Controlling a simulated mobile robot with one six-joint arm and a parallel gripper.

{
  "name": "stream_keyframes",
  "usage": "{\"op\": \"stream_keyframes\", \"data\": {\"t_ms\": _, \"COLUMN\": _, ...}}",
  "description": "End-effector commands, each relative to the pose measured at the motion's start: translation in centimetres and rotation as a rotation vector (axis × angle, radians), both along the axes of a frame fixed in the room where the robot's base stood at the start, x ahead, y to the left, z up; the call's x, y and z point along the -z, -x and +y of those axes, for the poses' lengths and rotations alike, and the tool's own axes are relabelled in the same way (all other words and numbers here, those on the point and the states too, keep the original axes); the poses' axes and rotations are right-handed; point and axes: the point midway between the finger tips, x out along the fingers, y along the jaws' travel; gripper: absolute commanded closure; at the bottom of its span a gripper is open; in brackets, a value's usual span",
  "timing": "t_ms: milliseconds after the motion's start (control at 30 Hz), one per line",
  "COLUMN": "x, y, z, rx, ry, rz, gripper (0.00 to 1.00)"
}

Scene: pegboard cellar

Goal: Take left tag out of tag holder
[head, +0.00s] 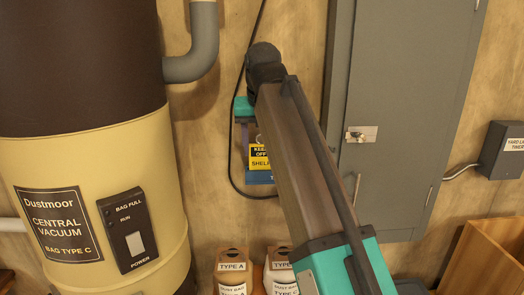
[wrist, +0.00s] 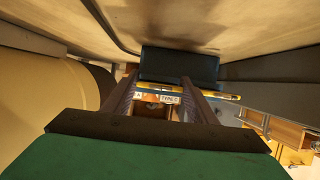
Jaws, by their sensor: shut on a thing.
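The tag holder (head: 258,179) is a small blue piece on the wooden wall, left of the grey cabinet. A yellow and black tag reading "KEEP OFF" (head: 259,157) shows above it, partly covered by my arm. My gripper (head: 246,146) hangs down at the left side of the tags, with its fingers at the holder. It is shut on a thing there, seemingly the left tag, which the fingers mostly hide. In the wrist view, my gripper (wrist: 160,84) reaches to a dark blue block with a yellow edge (wrist: 229,96) beside the right finger.
A cream and brown vacuum tank (head: 85,130) stands close on the left, with a grey pipe (head: 200,45). A grey cabinet (head: 405,110) is on the right. A black cable (head: 234,160) loops behind the holder. Dust bags (head: 232,268) stand below.

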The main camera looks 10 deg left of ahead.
Motion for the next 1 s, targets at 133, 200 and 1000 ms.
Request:
{"op": "stream_keyframes", "data": {"t_ms": 133, "x": -0.6, "y": -0.1, "z": 0.1, "rx": 0.0, "ry": 0.0, "rz": -0.001, "gripper": 0.67}}
{"op": "stream_keyframes", "data": {"t_ms": 200, "x": -1.1, "y": -0.1, "z": 0.1, "rx": 0.0, "ry": -0.001, "rz": -0.002, "gripper": 0.67}}
{"op": "stream_keyframes", "data": {"t_ms": 1000, "x": -9.2, "y": -0.1, "z": 0.1, "rx": 0.0, "ry": 0.0, "rz": -0.001, "gripper": 0.67}}
